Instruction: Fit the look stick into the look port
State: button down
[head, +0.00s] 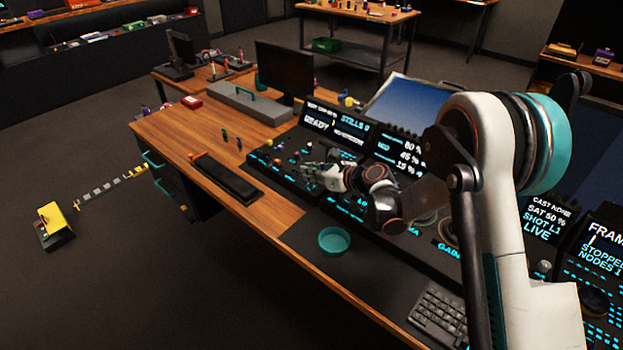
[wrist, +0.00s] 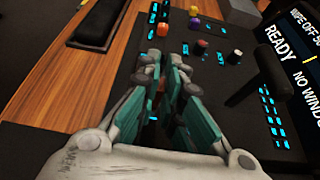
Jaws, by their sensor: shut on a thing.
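My gripper (head: 308,176) is low over the left part of the black control panel (head: 268,172). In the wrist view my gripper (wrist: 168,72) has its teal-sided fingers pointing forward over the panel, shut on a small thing. Only a dark reddish sliver (wrist: 161,86) shows between the fingers; the rest is hidden, so I cannot tell if it is the look stick. I cannot single out the look port; the panel under the fingers is hidden. Several coloured knobs (wrist: 193,12) stand on the panel just beyond the fingertips.
A black T-shaped lever (wrist: 244,82) stands right of the fingers. A black padded rest (head: 224,177) lies on the wooden desk (head: 180,140). Two small upright pieces (head: 239,143) stand behind it. A teal bowl (head: 334,239) is in front. Lit screens (head: 335,122) edge the panel's back.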

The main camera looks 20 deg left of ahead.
jog(key=shift+f, duration=0.65)
jog(key=c, duration=1.8)
grip_release()
jog(key=shift+f, duration=0.1)
jog(key=shift+o, duration=0.2)
jog(key=shift+d+r, duration=0.2)
jog(key=shift+r, duration=0.05)
jog(key=p+v, duration=0.4)
jog(key=v, duration=0.7)
jog(key=shift+s+d+r, duration=0.1)
jog(key=shift+s+d, duration=0.1)
jog(key=shift+s, duration=0.05)
